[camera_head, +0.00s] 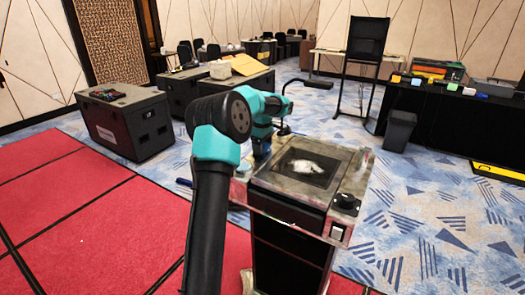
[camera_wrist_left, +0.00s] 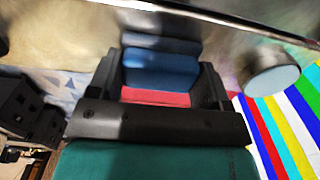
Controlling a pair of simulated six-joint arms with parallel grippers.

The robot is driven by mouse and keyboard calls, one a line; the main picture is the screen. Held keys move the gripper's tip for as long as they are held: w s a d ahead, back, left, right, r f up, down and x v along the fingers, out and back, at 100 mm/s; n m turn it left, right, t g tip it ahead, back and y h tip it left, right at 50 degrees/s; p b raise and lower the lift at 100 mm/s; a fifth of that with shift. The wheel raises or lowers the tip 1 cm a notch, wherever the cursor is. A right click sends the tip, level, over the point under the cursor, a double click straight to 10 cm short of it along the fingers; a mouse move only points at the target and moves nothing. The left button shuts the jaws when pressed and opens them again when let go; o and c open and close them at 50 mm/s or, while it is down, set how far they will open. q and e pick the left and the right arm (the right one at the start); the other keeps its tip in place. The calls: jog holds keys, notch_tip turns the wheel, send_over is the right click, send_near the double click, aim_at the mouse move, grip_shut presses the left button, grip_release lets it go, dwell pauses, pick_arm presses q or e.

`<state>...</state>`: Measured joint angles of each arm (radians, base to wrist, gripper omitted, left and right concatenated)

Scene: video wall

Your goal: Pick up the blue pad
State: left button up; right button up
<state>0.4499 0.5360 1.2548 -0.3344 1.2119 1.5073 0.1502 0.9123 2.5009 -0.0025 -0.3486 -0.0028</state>
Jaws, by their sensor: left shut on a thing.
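The blue pad (camera_wrist_left: 160,66) is between the two dark fingers of my left gripper (camera_wrist_left: 158,82) in the left wrist view. The fingers are shut on its left and right sides. A red area shows just below the pad, and I cannot tell whether it belongs to the pad. In the head view my left arm comes up from the bottom and bends down at the left edge of the stand (camera_head: 285,185). Its fingers and the pad cannot be made out clearly there. My right gripper is not in view.
A pale round thing (camera_wrist_left: 272,80) is right of the gripper. A black case (camera_head: 128,125) stands at the left.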

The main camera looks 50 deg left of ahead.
pick_arm(q)
jog(key=shift+r, duration=0.1)
jog(key=shift+r, duration=1.7)
jog(key=s+d, duration=0.3)
jog(key=d, duration=0.1)
jog(key=s+d+r, duration=0.1)
jog(key=s+d, duration=0.6)
jog(key=d, duration=0.1)
jog(key=shift+s+r, duration=0.2)
jog(key=shift+s, duration=0.1)
